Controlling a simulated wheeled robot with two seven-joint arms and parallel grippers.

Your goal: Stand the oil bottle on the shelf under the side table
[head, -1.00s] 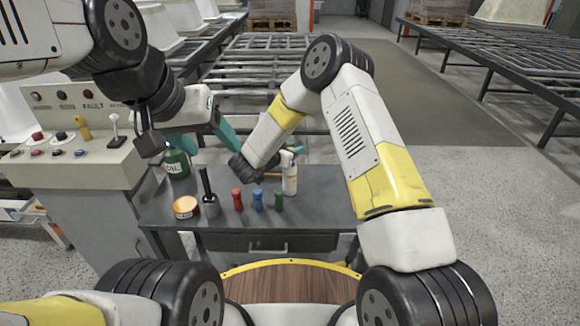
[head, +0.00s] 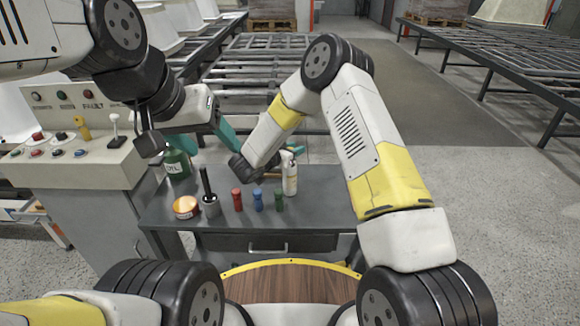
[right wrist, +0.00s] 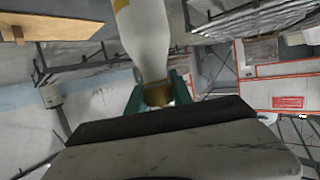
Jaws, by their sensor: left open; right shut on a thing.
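A dark green bottle with a pale label that seems to read OIL (head: 177,165) stands upright at the back left of the dark side table (head: 225,228). My left gripper (head: 208,139) is open, its teal fingers beside and above that bottle's top; I cannot tell whether they touch. My right gripper (head: 276,162) is at a white bottle (head: 290,180) at the table's back right. In the right wrist view its teal fingers are shut on the brass-coloured neck of this white bottle (right wrist: 150,40). The shelf under the side table cannot be made out.
A control console (head: 75,150) adjoins the left. A drawer (head: 268,245) is below the tabletop. Floor right is clear.

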